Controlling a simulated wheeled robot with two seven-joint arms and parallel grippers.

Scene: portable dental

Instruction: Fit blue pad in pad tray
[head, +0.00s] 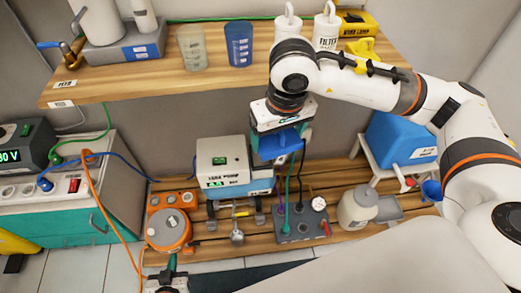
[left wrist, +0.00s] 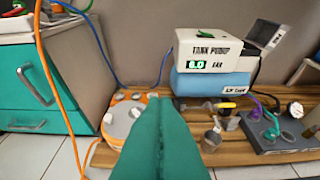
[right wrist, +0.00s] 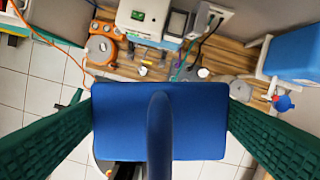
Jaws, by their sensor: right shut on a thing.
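The blue pad (right wrist: 120,120) is a flat rectangle with a raised blue handle in the right wrist view. My right gripper (right wrist: 158,125) has one green finger on each side of it and is shut on it. In the head view my right gripper (head: 281,128) holds the pad (head: 277,146) in the air, right of the tank pump. A shallow tilted holder with a grey inside (left wrist: 266,31) stands beside the pump in the left wrist view; I cannot tell if it is the pad tray. My left gripper (left wrist: 160,135) is shut and empty, low at the front.
The white tank pump (head: 222,162) and a grey box with cables (head: 300,226) stand on the wooden bench. An orange device (head: 170,228) is left, a white jar (head: 357,207) and blue box (head: 400,137) right. A shelf (head: 160,86) with cups hangs above.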

